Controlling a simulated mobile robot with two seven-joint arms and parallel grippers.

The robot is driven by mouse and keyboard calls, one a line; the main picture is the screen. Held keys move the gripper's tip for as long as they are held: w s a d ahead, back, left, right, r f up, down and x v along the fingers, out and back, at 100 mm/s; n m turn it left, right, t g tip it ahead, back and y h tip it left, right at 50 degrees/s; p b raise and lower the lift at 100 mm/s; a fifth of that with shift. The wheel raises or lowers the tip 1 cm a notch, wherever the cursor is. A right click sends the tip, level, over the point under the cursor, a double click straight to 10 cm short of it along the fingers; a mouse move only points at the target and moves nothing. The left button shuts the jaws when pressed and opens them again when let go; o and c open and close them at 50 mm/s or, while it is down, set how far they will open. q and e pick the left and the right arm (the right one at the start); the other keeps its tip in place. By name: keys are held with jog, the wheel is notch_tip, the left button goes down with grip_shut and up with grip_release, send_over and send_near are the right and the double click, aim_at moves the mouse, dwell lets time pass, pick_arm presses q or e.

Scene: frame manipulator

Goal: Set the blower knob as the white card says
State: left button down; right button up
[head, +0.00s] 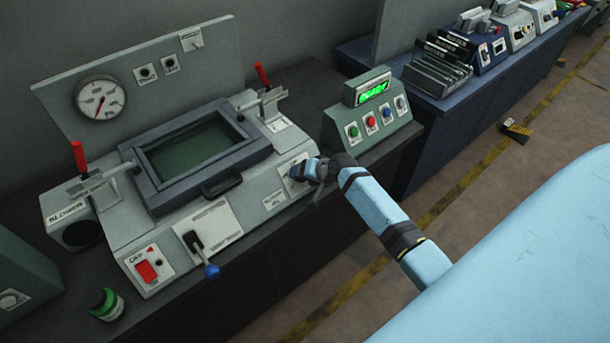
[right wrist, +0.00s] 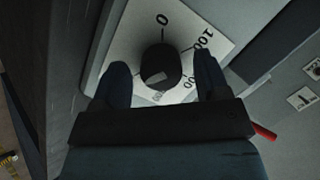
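The blower knob (right wrist: 160,62) is a round black knob on a white dial plate (right wrist: 188,22) in the right wrist view. The plate shows 0 and 100 near the top and other numbers, partly hidden, below. A pale mark on the knob's face lies toward its lower side. My right gripper (right wrist: 161,68) is open, with one finger on each side of the knob and small gaps visible. In the head view my right gripper (head: 310,172) is at the machine's right front and covers the knob. Small white labels (head: 192,40) show; I cannot tell which is the card, nor read it.
The grey machine has a framed window (head: 200,148), red-handled clamps (head: 79,156), a blue-tipped lever (head: 211,270) and a red switch (head: 146,271). A green-screen button box (head: 370,112) stands just right of the knob. A round gauge (head: 100,98) is behind.

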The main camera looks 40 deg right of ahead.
jog(key=shift+s+r, duration=0.1)
jog(key=shift+r, duration=0.05)
pick_arm(q)
jog(key=shift+s+f+m+b, duration=0.1)
jog(key=shift+f+m+b, duration=0.3)
jog(key=shift+b, duration=0.4)
pick_arm(e)
jog(key=v, duration=1.3)
jog(key=shift+s+r, duration=0.2)
pick_arm(q)
jog(key=shift+w, duration=0.25)
pick_arm(e)
jog(key=shift+d, duration=0.1)
pick_arm(q)
jog(key=shift+s+f, duration=0.1)
jog(key=shift+s, duration=0.2)
pick_arm(e)
jog(key=s+a+f+n+t, duration=0.1)
jog(key=s+a+f+n, duration=0.4)
jog(key=s+a, duration=0.4)
jog(key=s+a+f+n+t, duration=0.1)
jog(key=s+a+f+n, duration=0.4)
jog(key=s+a, duration=0.4)
jog(key=shift+a+f, duration=0.7)
jog(key=shift+a, duration=0.4)
pick_arm(q)
jog(key=shift+w, duration=0.25)
pick_arm(e)
jog(key=shift+s, duration=0.1)
